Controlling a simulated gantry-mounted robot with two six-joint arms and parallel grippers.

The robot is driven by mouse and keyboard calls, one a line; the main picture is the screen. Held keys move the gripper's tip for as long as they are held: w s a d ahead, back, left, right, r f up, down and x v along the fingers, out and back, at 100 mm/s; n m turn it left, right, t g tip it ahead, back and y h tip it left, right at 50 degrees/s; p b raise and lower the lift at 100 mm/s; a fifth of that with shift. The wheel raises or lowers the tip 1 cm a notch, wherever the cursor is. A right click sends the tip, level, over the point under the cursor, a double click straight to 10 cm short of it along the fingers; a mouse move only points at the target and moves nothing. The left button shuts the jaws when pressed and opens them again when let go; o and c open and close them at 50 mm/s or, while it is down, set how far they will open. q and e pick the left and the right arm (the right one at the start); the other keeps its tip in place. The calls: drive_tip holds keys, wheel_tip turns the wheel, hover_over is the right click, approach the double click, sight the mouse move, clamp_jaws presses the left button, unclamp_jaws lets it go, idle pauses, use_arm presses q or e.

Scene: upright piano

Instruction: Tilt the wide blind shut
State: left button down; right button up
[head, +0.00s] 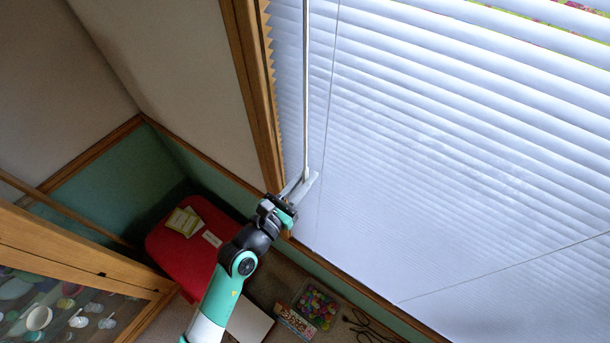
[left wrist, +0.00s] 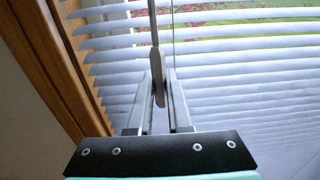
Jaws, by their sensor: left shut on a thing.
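The wide blind (head: 450,150) has white slats and fills the right of the head view; it also shows in the left wrist view (left wrist: 250,80). Its slats look close together over most of the window, with gaps showing greenery near the top. The thin grey tilt wand (head: 305,90) hangs along the blind's left side. My left gripper (head: 303,184) is shut on the wand's lower end, in front of the blind. In the left wrist view the wand (left wrist: 156,75) stands between the two fingers. My right gripper is in neither view.
A wooden window frame (head: 255,90) runs close to the left of my left gripper. Below are a red case (head: 185,240), a box of colourful balls (head: 315,305) and dark cables (head: 370,328). A glass-fronted wooden cabinet (head: 80,255) stands at lower left.

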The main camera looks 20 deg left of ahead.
use_arm(q)
drive_tip(key=c, duration=1.1)
unclamp_jaws()
drive_tip(key=shift+c, duration=0.2)
